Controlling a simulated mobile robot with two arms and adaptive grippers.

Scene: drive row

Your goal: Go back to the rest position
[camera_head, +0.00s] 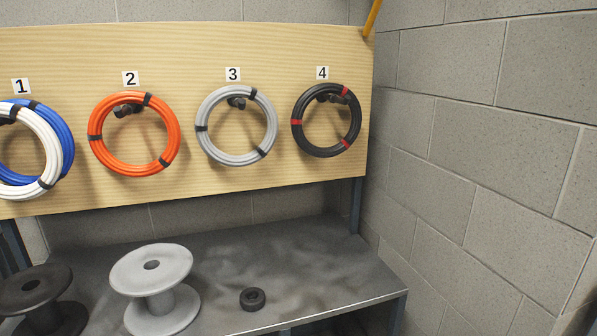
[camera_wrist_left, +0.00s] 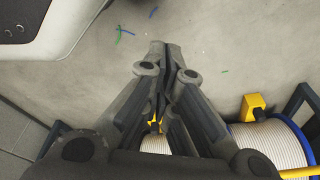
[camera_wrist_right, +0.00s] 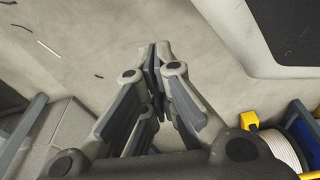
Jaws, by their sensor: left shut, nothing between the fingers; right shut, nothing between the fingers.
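My left gripper (camera_wrist_left: 166,60) is shut and empty in the left wrist view, above a grey floor. My right gripper (camera_wrist_right: 157,62) is shut and empty in the right wrist view, also above the floor. Neither gripper shows in the head view. A wooden board (camera_head: 200,50) carries numbered hooks. A white coil (camera_head: 30,186) and a blue coil (camera_head: 67,140) hang at 1, an orange coil (camera_head: 96,155) at 2, a grey coil (camera_head: 203,144) at 3, and a black coil with red bands (camera_head: 298,138) at 4.
Below the board is a dark bench top (camera_head: 320,262) with a grey spool (camera_head: 125,270), a black spool (camera_head: 25,285) and a small black roll (camera_head: 252,299). A block wall (camera_head: 480,160) stands at right. A blue-flanged cable reel (camera_wrist_left: 268,140) is near my left gripper.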

